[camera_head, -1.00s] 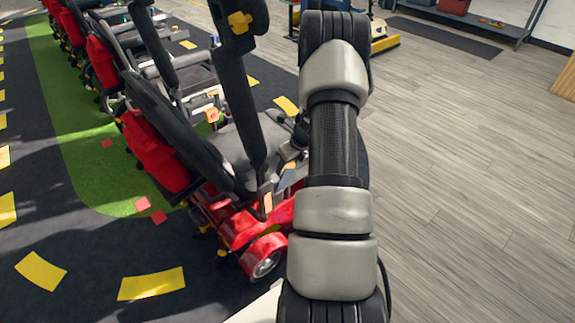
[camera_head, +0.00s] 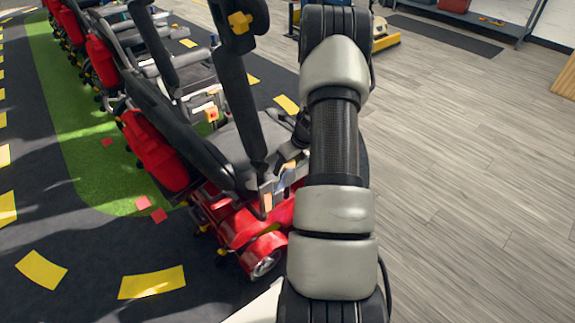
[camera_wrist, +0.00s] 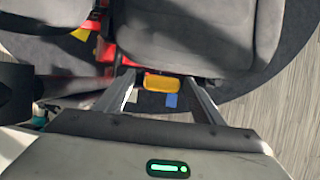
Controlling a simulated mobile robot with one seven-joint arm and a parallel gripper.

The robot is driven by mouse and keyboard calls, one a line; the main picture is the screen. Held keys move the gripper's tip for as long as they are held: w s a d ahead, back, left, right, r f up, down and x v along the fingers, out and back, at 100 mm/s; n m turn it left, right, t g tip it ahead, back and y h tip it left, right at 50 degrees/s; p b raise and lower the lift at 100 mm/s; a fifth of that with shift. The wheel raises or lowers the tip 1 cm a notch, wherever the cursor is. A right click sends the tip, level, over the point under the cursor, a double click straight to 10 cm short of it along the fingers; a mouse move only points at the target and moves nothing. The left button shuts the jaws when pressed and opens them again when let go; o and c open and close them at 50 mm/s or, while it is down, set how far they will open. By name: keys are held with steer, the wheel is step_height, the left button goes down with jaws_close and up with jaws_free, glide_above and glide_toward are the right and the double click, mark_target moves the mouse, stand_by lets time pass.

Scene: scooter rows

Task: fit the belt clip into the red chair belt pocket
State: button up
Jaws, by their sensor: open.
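The red scooter chair stands left of my arm in the head view, with a grey seat (camera_head: 232,150) and a red base (camera_head: 240,228). My gripper (camera_wrist: 163,97) is open, pointing at the seat's edge in the wrist view. A small yellow-orange block (camera_wrist: 162,83), which looks like the belt clip, lies between the fingers against the seat edge; I cannot tell whether they touch it. A blue patch (camera_wrist: 171,100) shows just below it. In the head view, my gripper is partly hidden by my arm. I cannot clearly identify the belt pocket.
Dark armrests (camera_head: 240,105) of the red scooter rise close to my arm. More scooters with red packs (camera_head: 100,60) stand in a row behind, on a green strip (camera_head: 75,140). The wooden floor (camera_head: 480,170) on the right is clear.

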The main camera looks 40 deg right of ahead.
steer(key=p+v, duration=0.4)
steer(key=v, duration=1.2)
